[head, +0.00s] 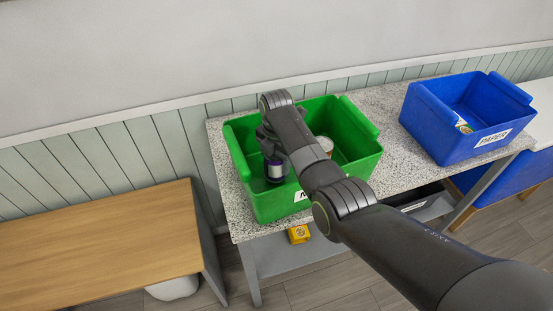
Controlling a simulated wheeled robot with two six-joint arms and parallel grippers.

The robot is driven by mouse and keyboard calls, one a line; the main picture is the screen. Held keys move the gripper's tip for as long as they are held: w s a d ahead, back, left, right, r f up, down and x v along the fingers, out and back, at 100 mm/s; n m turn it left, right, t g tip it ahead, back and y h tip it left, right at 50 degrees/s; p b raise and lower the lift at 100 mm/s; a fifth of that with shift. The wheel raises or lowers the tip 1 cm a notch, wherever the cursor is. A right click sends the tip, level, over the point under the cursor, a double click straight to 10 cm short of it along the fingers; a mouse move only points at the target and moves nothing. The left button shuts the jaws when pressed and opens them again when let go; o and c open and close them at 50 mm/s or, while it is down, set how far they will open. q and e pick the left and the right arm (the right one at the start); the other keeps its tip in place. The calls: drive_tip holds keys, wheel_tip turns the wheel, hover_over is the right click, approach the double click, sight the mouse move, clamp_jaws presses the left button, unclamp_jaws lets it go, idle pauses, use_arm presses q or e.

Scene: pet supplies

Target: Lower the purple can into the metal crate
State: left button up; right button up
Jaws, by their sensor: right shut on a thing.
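The purple can (275,172) is upright inside the green crate (366,152), near its left wall. My right gripper (271,152) is shut on the can from above, and the arm reaches in across the crate from the right. The crate's front label is mostly hidden by my arm; only a first letter like "M" shows. I cannot tell whether the can touches the crate floor. My left gripper is not in view.
Another can (325,145) stands in the green crate, partly behind my arm. A blue crate (447,143) labelled PAPER stands to the right on the speckled table (391,100). A yellow box (299,234) lies below the tabletop. A wooden bench (95,240) is at left.

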drive_tip(key=shift+f+b, duration=0.5)
drive_tip(key=shift+f, duration=0.35)
idle(0.4)
drive_tip(key=o, duration=1)
drive_tip(key=shift+o, duration=0.2)
drive_tip(key=shift+r, duration=0.1)
wheel_tip(320, 180, up, 11)
drive_tip(key=shift+r+b, duration=0.15)
drive_tip(key=shift+b, duration=0.85)
wheel_tip(320, 180, up, 4)
drive_tip(key=p, duration=0.3)
drive_tip(key=shift+r+p, duration=0.15)
drive_tip(key=shift+p, duration=0.25)
drive_tip(key=shift+r+p, duration=0.8)
drive_tip(key=shift+p, duration=0.05)
drive_tip(key=shift+f, duration=0.1)
